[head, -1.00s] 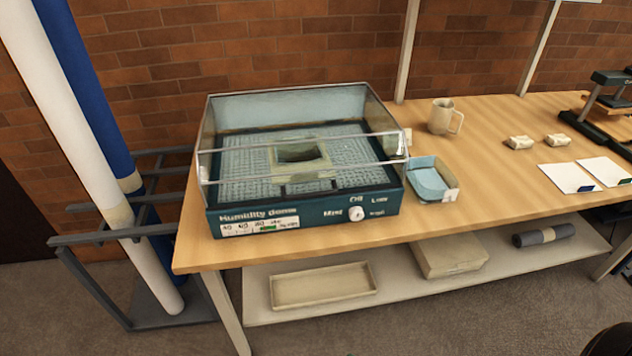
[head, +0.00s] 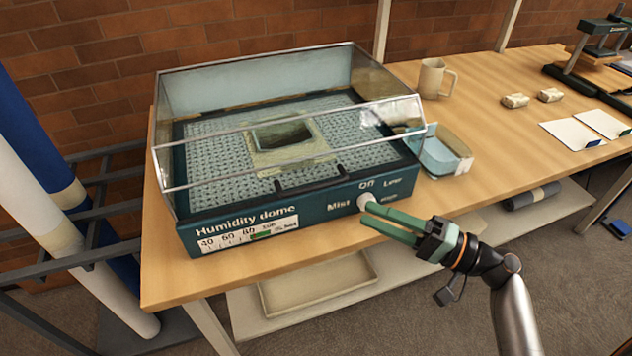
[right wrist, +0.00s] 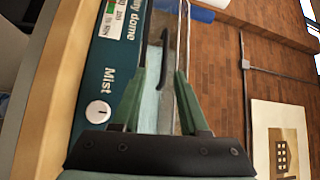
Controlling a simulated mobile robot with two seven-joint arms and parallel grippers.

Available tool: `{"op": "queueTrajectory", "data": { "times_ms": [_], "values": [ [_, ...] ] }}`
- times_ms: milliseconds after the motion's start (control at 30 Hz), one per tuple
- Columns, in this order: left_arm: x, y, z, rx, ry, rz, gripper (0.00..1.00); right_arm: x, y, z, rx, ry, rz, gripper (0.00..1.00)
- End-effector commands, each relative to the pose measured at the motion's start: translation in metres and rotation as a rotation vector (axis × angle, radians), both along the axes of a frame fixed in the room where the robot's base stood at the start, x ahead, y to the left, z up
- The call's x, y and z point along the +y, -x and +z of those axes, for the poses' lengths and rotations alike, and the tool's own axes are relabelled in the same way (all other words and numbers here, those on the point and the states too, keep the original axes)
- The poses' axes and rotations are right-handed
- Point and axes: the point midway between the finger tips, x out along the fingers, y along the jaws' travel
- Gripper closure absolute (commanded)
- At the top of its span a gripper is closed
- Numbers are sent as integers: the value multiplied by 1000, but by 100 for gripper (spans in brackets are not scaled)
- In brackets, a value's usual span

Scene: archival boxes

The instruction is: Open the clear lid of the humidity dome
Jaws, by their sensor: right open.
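The humidity dome (head: 245,215) is a dark teal box on the table. My right gripper (head: 365,212) is open and empty in front of the dome's right front, by the white dial (head: 375,195). In the right wrist view, its green fingers (right wrist: 160,75) point toward the handle, which appears between them. My left gripper is out of view.
A small tray with blue lining (head: 440,155) stands close to the dome's right side. A mug (head: 432,80) and white cards (head: 573,134) are farther right. Rolls on a rack (head: 85,270) stand left of the table. A shelf with a shallow tray (head: 318,285) is below.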

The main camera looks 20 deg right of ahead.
Motion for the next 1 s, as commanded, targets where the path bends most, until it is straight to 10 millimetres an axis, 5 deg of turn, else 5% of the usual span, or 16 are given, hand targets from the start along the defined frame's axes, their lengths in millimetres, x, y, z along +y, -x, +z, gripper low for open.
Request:
{"op": "queueTrajectory", "data": {
  "times_ms": [167,700,1000],
  "values": [
    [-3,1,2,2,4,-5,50,5,-5,10,-18,-24,11,56],
    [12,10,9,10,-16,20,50,78,-71,23,-15,-23,10,56],
    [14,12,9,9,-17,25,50,90,-82,23,-14,-20,8,56]
  ]
}}
